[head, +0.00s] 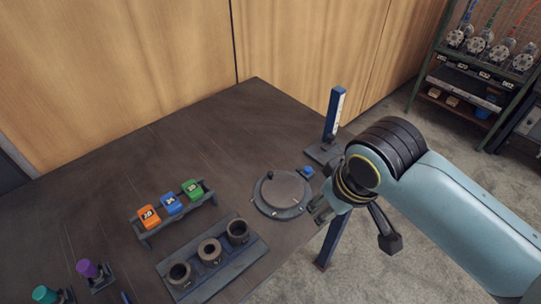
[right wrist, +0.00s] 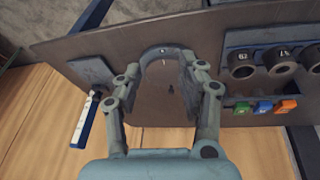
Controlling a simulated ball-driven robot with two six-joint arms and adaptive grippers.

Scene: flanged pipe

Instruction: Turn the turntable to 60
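The turntable (head: 287,190) is a round grey disc on a wider dark ring with small pale marks, near the table's right edge. A small dark knob (head: 270,175) stands near its far rim. The marks are too small to read. My right gripper (head: 319,209) is low beside the turntable's right front side, partly hidden by my wrist. In the right wrist view, my right gripper (right wrist: 163,72) is open, its two fingers wide apart with the turntable (right wrist: 163,105) showing between them. I cannot tell whether a finger touches it. My left gripper is not in view.
A blue post with a white scale (head: 338,108) stands behind the turntable, beside a small blue button (head: 308,171). Left are a rack (head: 170,222) with orange, blue and green blocks and a holder (head: 232,272) with three dark cups. The table's back left is clear.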

